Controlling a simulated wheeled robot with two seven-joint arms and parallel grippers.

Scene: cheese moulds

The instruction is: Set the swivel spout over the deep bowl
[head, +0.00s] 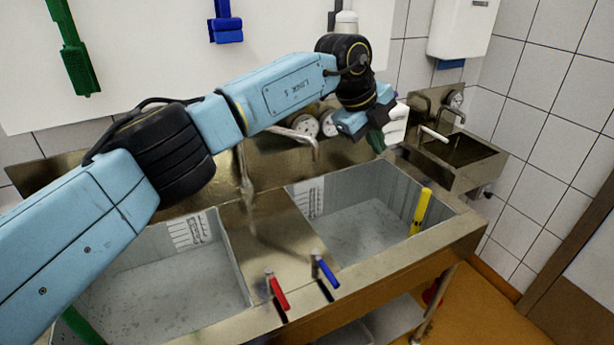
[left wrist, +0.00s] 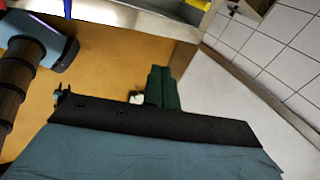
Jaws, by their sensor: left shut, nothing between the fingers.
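The metal swivel spout (head: 291,132) shows in the head view behind my left arm. It reaches right from a post between the two sink bowls, and its bent tip hangs near the back edge of the right bowl (head: 355,235). The left bowl (head: 180,290) is partly hidden by my arm. I cannot tell which bowl is deeper. My left gripper (head: 377,141) is shut and empty, to the right of the spout tip and apart from it, above the right bowl's back edge. Its dark green fingers (left wrist: 163,88) are together in the left wrist view. My right gripper is not in view.
Red (head: 278,292) and blue (head: 325,270) levers stand on the front rim. A yellow object (head: 420,210) leans in the right bowl. A small basin (head: 455,155) is on the right wall. Round gauges sit behind the spout.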

